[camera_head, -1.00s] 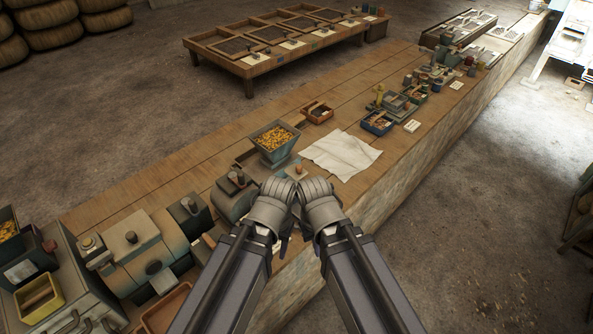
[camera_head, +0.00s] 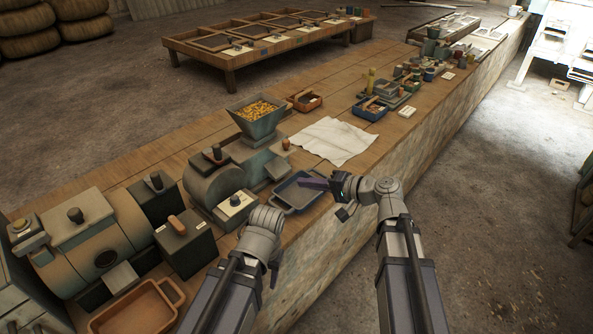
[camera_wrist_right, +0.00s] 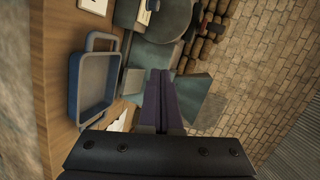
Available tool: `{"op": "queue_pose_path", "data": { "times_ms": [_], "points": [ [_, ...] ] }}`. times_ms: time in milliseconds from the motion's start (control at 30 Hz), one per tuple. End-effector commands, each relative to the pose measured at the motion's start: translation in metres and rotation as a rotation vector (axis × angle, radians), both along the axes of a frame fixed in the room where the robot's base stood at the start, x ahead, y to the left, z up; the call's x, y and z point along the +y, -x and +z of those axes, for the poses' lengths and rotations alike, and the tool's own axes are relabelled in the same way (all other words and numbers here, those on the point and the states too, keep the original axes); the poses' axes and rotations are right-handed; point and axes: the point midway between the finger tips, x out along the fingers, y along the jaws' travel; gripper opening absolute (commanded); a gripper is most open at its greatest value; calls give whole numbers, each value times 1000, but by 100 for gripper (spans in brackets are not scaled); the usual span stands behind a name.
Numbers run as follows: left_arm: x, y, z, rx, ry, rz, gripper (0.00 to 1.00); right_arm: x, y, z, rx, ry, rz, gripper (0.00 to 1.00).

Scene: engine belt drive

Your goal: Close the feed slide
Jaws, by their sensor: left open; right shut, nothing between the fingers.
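The small mill has a teal hopper (camera_head: 257,115) full of yellow grain and a rounded grey-green body (camera_head: 213,180). A wooden knob (camera_head: 285,143) stands at the hopper's right, perhaps the feed slide's handle; how far the slide is out I cannot tell. My right gripper (camera_head: 308,183) is shut and empty, its purple fingers pointing left over the right part of a blue tray. In the right wrist view the fingers (camera_wrist_right: 159,82) lie together, with teal mill surfaces beyond. My left gripper (camera_head: 275,268) is low at the bench's front edge, apart from the mill, open, its fingertips mostly hidden.
The blue tray (camera_head: 283,201) sits before the mill, also in the right wrist view (camera_wrist_right: 74,90). A white-topped switch box (camera_head: 236,203) is left of it. A white cloth (camera_head: 338,153) lies right. A motor (camera_head: 85,240) and orange tray (camera_head: 101,325) are far left.

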Motion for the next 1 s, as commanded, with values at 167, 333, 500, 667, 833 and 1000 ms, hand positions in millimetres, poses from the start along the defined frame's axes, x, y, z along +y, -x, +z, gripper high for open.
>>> {"op": "queue_pose_path", "data": {
  "times_ms": [167,333,500,667,833,1000],
  "points": [
    [0,0,-43,0,0,0,51,-47,-29,-1,-55,-201,-146,0],
    [0,0,-54,0,0,0,51,-72,-40,8,-83,-300,-215,0],
    [0,0,-55,0,0,0,51,-78,-42,12,-90,-326,-233,0],
    [0,0,-54,0,0,0,51,-73,-47,13,-89,-326,-230,0],
    [0,0,-54,0,0,0,51,-55,-66,13,-89,-325,-227,0],
    [0,0,-54,0,0,0,51,-29,-92,12,-88,-325,-226,0]
  ]
}}
